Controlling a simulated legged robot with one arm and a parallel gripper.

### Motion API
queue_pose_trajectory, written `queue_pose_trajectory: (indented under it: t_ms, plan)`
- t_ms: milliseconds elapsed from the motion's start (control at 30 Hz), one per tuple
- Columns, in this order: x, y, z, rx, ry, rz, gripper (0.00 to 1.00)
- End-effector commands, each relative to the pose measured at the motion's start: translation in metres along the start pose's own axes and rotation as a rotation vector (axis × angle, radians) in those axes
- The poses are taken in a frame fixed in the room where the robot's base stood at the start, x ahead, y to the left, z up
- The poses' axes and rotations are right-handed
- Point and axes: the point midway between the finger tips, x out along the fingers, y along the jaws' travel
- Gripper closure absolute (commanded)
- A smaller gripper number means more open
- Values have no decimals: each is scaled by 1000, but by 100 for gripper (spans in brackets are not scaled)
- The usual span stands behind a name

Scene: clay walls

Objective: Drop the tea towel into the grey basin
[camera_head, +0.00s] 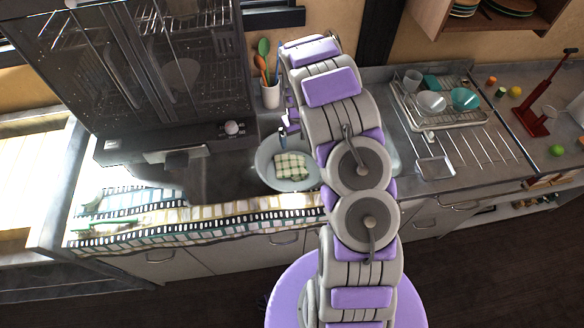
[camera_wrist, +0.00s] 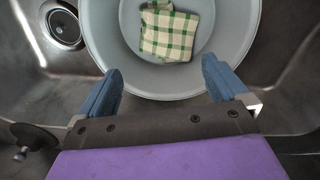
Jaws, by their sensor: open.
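The tea towel (camera_wrist: 169,35), checked green and cream, lies folded inside the grey basin (camera_wrist: 105,45) in the wrist view. The head view also shows the towel (camera_head: 290,166) in the round basin (camera_head: 271,181), left of my arm. My gripper (camera_wrist: 162,85) is open, its two blue fingers apart with nothing between them. In the wrist view its fingertips overlap the basin's near rim, and the towel lies beyond them. In the head view my arm hides most of the gripper.
The basin sits in a dark metal sink with a drain (camera_wrist: 64,28). A striped cloth (camera_head: 200,218) lies along the counter's front edge. A utensil cup (camera_head: 271,96) stands behind the basin. A dish rack (camera_head: 455,120) with cups and bowls stands at right.

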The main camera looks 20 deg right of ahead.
Motion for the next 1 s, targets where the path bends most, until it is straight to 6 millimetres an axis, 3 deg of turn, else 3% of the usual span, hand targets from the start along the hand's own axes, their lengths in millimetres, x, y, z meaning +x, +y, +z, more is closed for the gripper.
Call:
queue_pose_trajectory:
  t_ms: [267,700,1000]
  plan:
    - [-22,0,0,0,0,0,0]
    - [-121,1,-2,0,6,2,0]
    - [-164,0,-2,0,-1,-1,0]
